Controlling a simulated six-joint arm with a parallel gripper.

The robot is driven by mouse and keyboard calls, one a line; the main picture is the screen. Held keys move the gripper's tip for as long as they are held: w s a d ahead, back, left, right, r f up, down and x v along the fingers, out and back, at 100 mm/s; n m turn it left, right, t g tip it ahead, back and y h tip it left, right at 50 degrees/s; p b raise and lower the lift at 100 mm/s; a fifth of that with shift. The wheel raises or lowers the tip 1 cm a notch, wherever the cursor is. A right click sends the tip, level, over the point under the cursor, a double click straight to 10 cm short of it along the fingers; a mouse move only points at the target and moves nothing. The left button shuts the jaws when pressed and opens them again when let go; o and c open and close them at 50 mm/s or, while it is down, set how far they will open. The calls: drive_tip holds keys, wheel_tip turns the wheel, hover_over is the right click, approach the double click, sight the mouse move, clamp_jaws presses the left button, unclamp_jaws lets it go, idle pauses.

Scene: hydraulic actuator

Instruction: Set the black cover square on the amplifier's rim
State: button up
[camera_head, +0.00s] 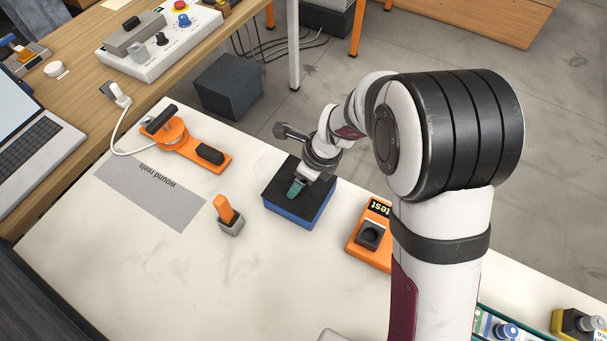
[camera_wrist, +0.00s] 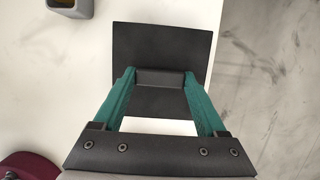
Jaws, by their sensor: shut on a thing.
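The black cover (camera_head: 280,191) is a flat square plate over the blue amplifier box (camera_head: 296,214) in the middle of the table. My gripper (camera_head: 297,188) is shut on the cover's raised grip from above. In the wrist view the cover (camera_wrist: 160,50) shows its top, with the grip between the teal fingers of my gripper (camera_wrist: 159,78). The cover looks roughly in line with the box, but I cannot tell whether it touches the rim. The rim is hidden under the cover, and no blue shows in the wrist view.
A grey holder with an orange part (camera_head: 229,216) stands left of the box. An orange test fixture (camera_head: 370,234) is close on the right. An orange reel device (camera_head: 184,143) and a grey mat (camera_head: 150,190) lie further left. The front table area is clear.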

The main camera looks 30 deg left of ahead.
drive_tip(key=shift+f, duration=0.5)
drive_tip(key=o, duration=1.4)
drive_tip(key=shift+f, duration=0.1)
drive_tip(key=s+d+r+n, duration=0.1)
drive_tip(key=d+r, duration=0.4)
drive_tip(key=r, duration=0.2)
drive_tip(key=d+r+n, duration=0.1)
drive_tip(key=d+r, duration=0.4)
drive_tip(key=r, duration=0.3)
drive_tip(key=s+d+r+n+h, duration=0.1)
drive_tip(key=s+d+n, duration=0.9)
drive_tip(key=s+d, duration=0.6)
drive_tip(key=shift+r+h, duration=0.25)
drive_tip(key=shift+h, duration=0.05)
